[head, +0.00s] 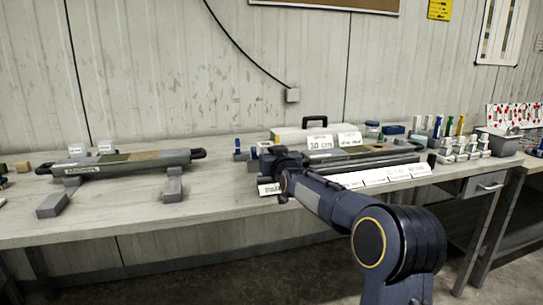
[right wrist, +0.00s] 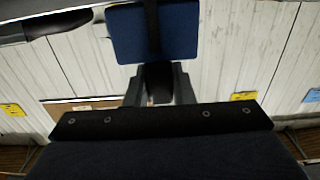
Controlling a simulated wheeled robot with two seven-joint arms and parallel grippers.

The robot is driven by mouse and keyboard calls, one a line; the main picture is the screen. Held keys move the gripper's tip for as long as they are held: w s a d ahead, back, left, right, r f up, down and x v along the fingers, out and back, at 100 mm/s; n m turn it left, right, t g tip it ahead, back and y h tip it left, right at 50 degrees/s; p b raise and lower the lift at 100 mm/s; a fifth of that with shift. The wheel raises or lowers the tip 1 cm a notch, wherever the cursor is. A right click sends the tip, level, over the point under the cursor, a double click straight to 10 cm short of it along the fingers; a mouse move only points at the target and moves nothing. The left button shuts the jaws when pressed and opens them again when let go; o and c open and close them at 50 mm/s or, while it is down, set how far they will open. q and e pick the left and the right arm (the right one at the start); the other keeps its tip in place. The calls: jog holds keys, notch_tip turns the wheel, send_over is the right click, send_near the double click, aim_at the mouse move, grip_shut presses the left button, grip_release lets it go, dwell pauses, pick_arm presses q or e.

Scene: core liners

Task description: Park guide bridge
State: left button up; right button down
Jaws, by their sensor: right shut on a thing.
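My right gripper (head: 272,160) is at the left end of the right-hand core liner (head: 350,158) on the bench. In the right wrist view, my right gripper (right wrist: 158,82) is shut on a dark grip-like part below a blue block (right wrist: 180,35) with a black band. This blue block appears to be the guide bridge, but I cannot tell for sure. In the head view the held thing is mostly hidden by my gripper and arm. Whether it touches the liner is unclear. My left gripper is not in view.
Another long grey liner (head: 130,164) rests on grey blocks at left. White label cards (head: 390,174) stand along the front of the right liner. A white case (head: 300,134) is behind. Several coloured tools in stands (head: 460,148) and a grey bin (head: 498,142) are at right. Bench (head: 225,180) between the liners is clear.

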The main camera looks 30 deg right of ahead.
jog(key=shift+a, duration=0.25)
jog(key=c, duration=1.2)
grip_release()
jog(key=shift+w+a, duration=0.1)
jog(key=shift+a, duration=0.05)
jog(key=shift+c, duration=0.2)
jog(key=v, duration=0.8)
